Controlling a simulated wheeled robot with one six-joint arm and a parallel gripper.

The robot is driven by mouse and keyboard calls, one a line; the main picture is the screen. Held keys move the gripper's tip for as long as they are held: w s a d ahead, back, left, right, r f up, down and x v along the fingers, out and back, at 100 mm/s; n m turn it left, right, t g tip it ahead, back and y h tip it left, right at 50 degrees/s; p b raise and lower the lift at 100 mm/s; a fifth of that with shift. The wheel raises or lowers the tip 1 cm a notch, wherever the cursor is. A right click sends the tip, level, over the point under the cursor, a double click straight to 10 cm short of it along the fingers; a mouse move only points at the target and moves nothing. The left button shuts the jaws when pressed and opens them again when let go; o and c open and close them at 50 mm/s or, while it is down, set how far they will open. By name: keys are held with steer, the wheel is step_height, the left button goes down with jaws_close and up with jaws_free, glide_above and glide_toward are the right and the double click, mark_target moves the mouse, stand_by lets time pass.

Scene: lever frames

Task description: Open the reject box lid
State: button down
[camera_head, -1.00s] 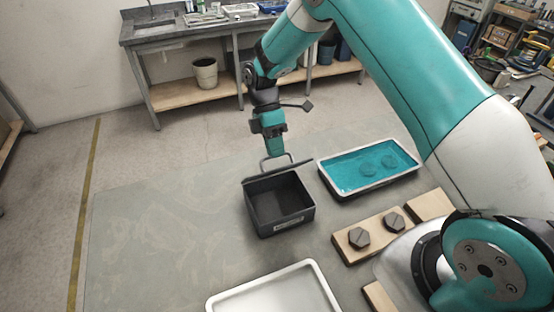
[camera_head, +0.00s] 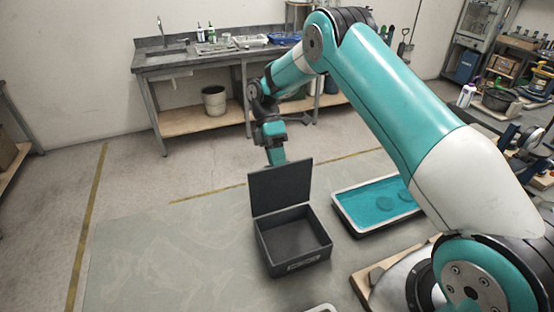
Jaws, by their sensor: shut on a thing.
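The reject box (camera_head: 293,243) is a dark grey open-topped box with a pale label on its front wall. Its lid (camera_head: 280,188) stands about upright along the back edge, with its flat inner face toward me. The inside of the box is visible and looks empty.
The grey surface left of the box is clear. A workbench (camera_head: 215,57) stands behind.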

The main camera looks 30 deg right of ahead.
steer(key=shift+s+a+f, duration=0.1)
steer(key=shift+s+f, duration=0.05)
steer(key=shift+f, duration=0.25)
steer(key=c, duration=1.2)
jaws_free()
steer(key=shift+r, duration=0.15)
